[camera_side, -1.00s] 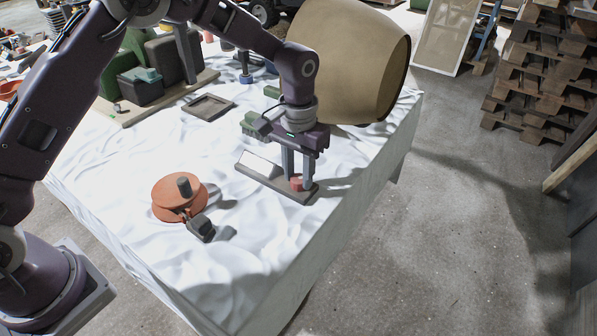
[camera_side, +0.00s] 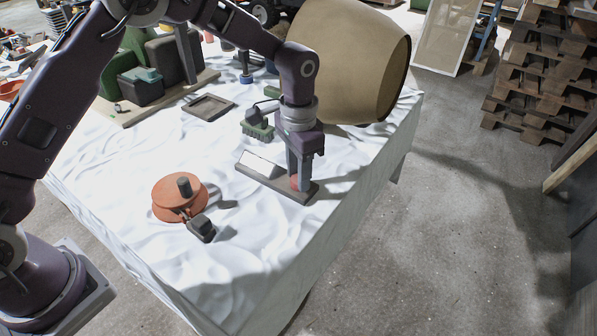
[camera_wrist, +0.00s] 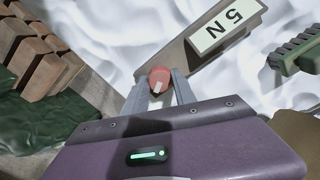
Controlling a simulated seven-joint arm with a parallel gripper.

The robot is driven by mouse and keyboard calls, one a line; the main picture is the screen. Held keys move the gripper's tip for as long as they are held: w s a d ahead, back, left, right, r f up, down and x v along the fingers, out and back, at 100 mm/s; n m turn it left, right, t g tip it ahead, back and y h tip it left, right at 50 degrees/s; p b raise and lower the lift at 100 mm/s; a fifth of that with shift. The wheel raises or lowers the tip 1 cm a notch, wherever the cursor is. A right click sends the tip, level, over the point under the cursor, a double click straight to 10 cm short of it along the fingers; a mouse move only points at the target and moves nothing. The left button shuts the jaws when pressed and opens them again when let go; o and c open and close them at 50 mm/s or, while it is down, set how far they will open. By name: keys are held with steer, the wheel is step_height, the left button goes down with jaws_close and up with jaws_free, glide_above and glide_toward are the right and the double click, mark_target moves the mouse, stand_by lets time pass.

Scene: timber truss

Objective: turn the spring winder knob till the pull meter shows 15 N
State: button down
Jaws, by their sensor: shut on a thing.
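The spring winder is a dark flat base (camera_side: 275,184) near the right edge of the white-covered table. A small red knob (camera_side: 295,184) stands at its near end, and a pale slanted display (camera_side: 259,166) at its other end. My gripper (camera_side: 300,181) points down and is shut on the knob, its fingers partly hiding it in the side view. In the wrist view the red knob (camera_wrist: 159,76), with a pale mark on top, sits between the fingertips. The display (camera_wrist: 227,25) there appears upside down and reads 5 N.
A green brush (camera_side: 258,130) lies just behind the winder; a large tan barrel-like form (camera_side: 345,65) is behind my gripper. An orange round reel (camera_side: 172,203) with a dark handle stands to the left. The cloth in front of the winder is clear.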

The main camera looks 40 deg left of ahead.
steer(key=c, duration=1)
jaws_free()
step_height(320, 180, up, 7)
steer(key=shift+r, duration=0.1)
